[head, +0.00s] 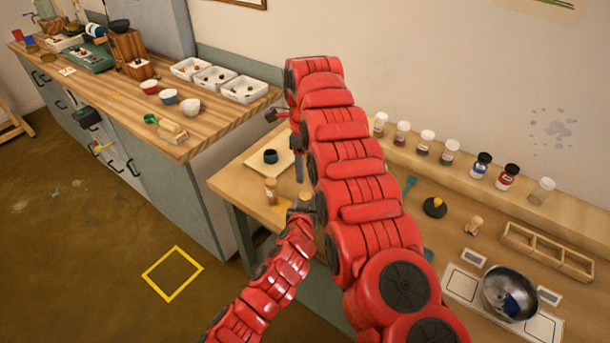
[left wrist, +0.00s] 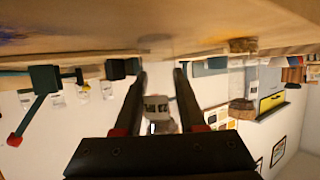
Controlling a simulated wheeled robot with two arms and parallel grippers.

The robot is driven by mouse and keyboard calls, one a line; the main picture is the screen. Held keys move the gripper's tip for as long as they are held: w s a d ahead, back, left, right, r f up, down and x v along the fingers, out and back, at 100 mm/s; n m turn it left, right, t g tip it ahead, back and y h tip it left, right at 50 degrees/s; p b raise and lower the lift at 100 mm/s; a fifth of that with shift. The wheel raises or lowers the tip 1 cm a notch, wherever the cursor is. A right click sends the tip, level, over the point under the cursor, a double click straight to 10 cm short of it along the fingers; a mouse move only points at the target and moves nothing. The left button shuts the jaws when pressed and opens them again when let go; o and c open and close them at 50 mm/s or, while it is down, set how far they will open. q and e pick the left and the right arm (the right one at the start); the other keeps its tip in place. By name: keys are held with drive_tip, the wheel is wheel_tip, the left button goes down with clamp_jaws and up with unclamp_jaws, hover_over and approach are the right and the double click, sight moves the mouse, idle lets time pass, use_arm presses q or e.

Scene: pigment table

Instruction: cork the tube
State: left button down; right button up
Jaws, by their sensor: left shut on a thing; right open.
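My left gripper (head: 304,207) is low over the near left of the work table, largely covered by my right arm. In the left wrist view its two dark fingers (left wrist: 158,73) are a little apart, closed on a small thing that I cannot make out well. A pale piece with dark marks (left wrist: 157,108) shows between them. My right gripper (head: 298,172) is open and points down beside the board, mostly hidden by its own arm. A small tan-topped vial (head: 270,190) stands left of the left gripper. A tan stopper-like piece (head: 472,225) lies on the right of the table.
A dark cup (head: 270,156) sits on a pale board (head: 258,166). Several jars line the back shelf, with a clear tube-like one (head: 541,190) at the right end. A metal bowl (head: 510,293) and a wooden rack (head: 546,252) stand at the right. A wooden counter (head: 225,108) is at the left.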

use_arm(q)
drive_tip(key=shift+s+a+f, duration=0.1)
drive_tip(key=shift+s+f, duration=0.05)
drive_tip(key=shift+f, duration=0.25)
use_arm(e)
wheel_tip(320, 180, up, 4)
drive_tip(key=shift+s+f, duration=0.1)
drive_tip(key=shift+f, duration=0.1)
use_arm(q)
drive_tip(key=c, duration=0.8)
unclamp_jaws()
drive_tip(key=o, duration=0.4)
drive_tip(key=shift+w, duration=0.25)
drive_tip(key=shift+r, duration=0.2)
drive_tip(key=shift+s, duration=0.1)
drive_tip(key=shift+r, duration=0.1)
